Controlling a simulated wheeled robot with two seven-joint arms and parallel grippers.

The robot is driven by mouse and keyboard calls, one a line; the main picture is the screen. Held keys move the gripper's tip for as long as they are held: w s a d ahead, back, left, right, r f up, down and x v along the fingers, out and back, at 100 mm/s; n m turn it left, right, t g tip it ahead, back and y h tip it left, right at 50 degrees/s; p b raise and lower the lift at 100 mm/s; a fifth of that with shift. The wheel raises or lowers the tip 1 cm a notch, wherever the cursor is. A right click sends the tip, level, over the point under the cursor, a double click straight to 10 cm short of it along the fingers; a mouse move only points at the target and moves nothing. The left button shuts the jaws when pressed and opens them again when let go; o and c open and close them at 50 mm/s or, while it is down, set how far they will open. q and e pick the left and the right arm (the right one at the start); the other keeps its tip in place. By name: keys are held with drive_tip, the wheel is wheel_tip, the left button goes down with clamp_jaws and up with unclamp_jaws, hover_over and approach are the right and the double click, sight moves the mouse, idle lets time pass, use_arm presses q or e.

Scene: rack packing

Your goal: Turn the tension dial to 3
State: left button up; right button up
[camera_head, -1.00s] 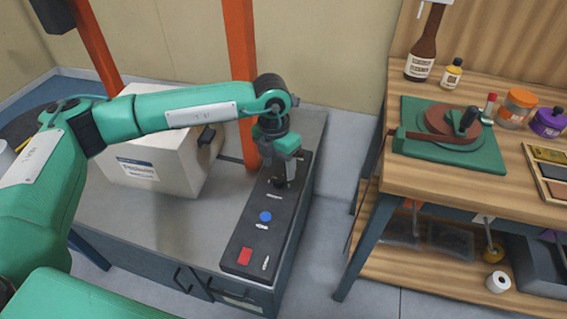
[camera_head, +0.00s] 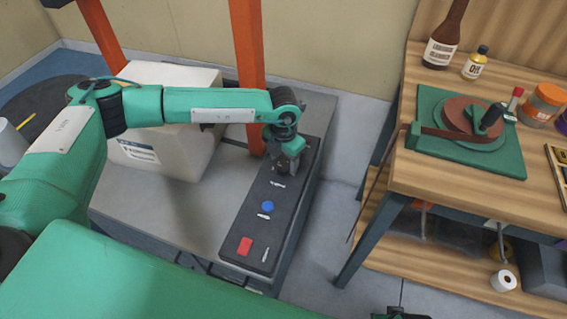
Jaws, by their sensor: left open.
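My left gripper (camera_head: 287,167) points down over the far end of the panel. Its jaws are open, close above or around whatever control is there. The tension dial cannot be made out; the gripper covers that part of the panel. I cannot tell whether the fingers touch it, and no dial setting is readable.
A white box (camera_head: 185,155) stands on the cabinet (camera_head: 195,212) left of the panel, beside an orange post (camera_head: 247,60). A wooden workbench (camera_head: 440,184) on the right holds a green turntable device (camera_head: 500,163), bottles and jars. A floor gap separates cabinet and bench.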

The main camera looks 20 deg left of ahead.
sight(283, 169)
use_arm(q)
drive_tip(key=shift+f, duration=1.15)
drive_tip(key=c, duration=1)
